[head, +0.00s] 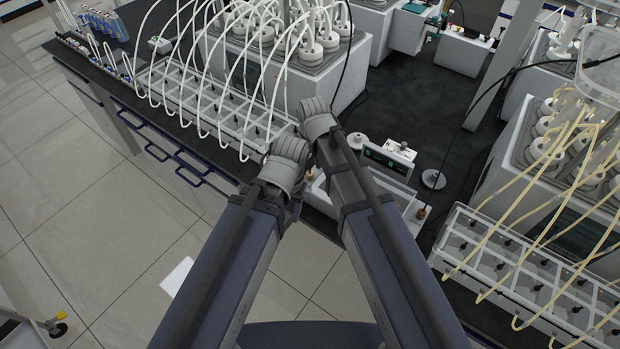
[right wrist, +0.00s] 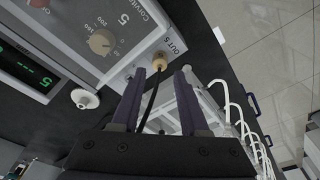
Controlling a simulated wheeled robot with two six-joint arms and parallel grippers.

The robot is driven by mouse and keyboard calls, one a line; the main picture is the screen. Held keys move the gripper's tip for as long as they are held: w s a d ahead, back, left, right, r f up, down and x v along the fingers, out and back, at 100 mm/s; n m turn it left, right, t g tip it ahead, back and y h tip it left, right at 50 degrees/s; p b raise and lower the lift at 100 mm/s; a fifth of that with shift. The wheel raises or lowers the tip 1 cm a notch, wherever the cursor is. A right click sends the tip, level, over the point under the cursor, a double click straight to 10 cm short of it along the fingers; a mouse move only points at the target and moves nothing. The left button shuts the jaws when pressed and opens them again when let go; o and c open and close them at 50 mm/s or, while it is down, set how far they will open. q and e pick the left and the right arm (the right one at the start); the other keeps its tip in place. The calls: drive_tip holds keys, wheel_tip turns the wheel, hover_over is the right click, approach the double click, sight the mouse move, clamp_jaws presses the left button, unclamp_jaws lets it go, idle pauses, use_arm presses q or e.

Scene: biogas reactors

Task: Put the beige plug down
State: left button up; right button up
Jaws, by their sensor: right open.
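The beige plug (right wrist: 160,61) shows in the right wrist view at the edge of a grey device panel (right wrist: 118,62), beside the marking "OUT 5". A black cable runs from it back between my fingers. I cannot tell whether the plug sits in a socket or only touches the panel. My right gripper (right wrist: 172,70) is open, with one dark finger on each side of the plug and cable and a gap between. In the head view my arms hide much of this spot. My left gripper is not visible.
A second rack with yellowish tubes (head: 530,275) stands right. Dark bench top (head: 445,115) is clear behind.

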sight(310, 173)
drive_tip(key=shift+w+f+b, duration=0.25)
drive_tip(key=shift+f+b, duration=1.05)
drive_tip(key=shift+w+f+b, duration=0.25)
drive_tip(key=shift+f+b, duration=1.05)
drive_tip(key=shift+r, duration=0.1)
clamp_jaws()
